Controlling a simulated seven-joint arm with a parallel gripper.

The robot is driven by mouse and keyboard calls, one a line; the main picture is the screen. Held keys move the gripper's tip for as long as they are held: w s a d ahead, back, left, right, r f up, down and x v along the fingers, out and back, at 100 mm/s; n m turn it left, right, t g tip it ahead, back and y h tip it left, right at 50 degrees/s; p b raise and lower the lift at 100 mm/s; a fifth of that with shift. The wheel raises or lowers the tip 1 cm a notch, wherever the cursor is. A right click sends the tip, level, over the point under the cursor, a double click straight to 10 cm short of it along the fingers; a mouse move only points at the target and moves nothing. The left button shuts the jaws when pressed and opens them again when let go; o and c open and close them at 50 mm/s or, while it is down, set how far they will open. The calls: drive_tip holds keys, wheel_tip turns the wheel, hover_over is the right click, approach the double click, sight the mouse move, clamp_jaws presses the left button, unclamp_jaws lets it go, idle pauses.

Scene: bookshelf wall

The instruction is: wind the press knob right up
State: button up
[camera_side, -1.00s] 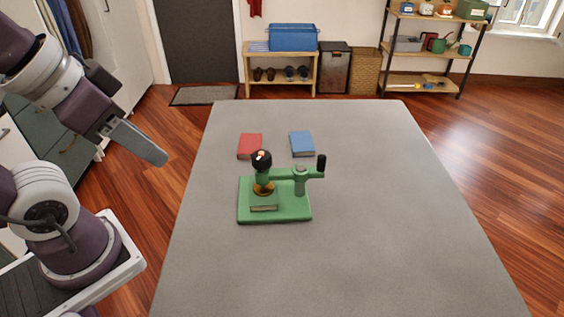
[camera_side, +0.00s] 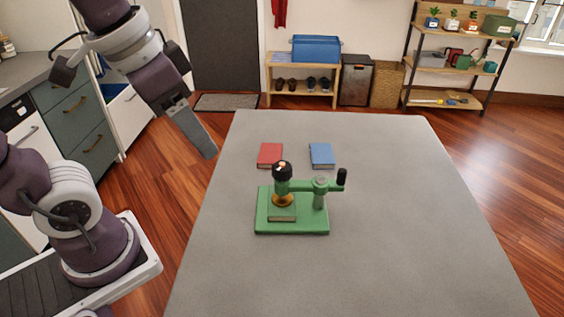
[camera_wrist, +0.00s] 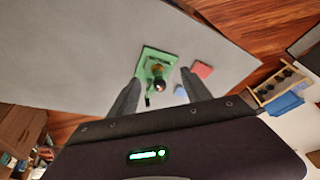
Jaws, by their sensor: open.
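The green press (camera_side: 292,215) stands on the grey table. Its dark round knob (camera_side: 282,170), with a pale and orange mark on top, sits above a brass part at the left of the press. A black upright handle (camera_side: 342,177) is at the end of the arm on the right. My gripper (camera_side: 207,150) is above the table's left edge, apart from the press and empty. In the wrist view the press (camera_wrist: 150,62) and its knob (camera_wrist: 159,85) show between the two spread fingers (camera_wrist: 152,92), some way off.
A red book (camera_side: 270,154) and a blue book (camera_side: 321,155) lie on the table behind the press. The rest of the table (camera_side: 410,240) is clear. A bench with a blue box (camera_side: 316,48) and shelves stand by the far wall.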

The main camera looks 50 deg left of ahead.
drive_tip(key=w+d+f+m+g, duration=0.1)
drive_tip(key=w+d+m+g, duration=0.15)
drive_tip(key=w, duration=0.65)
drive_tip(key=m+g, duration=0.1)
drive_tip(key=g, duration=0.1)
hover_over(282, 166)
drive_tip(key=f, duration=0.3)
drive_tip(key=shift+s+a+t, duration=0.15)
drive_tip(key=shift+s+t, duration=0.1)
drive_tip(key=shift+s, duration=0.1)
drive_tip(key=shift+m, duration=0.25)
drive_tip(key=f, duration=0.8)
drive_tip(key=shift+w, duration=0.4)
drive_tip(key=shift+r, duration=0.1)
clamp_jaws()
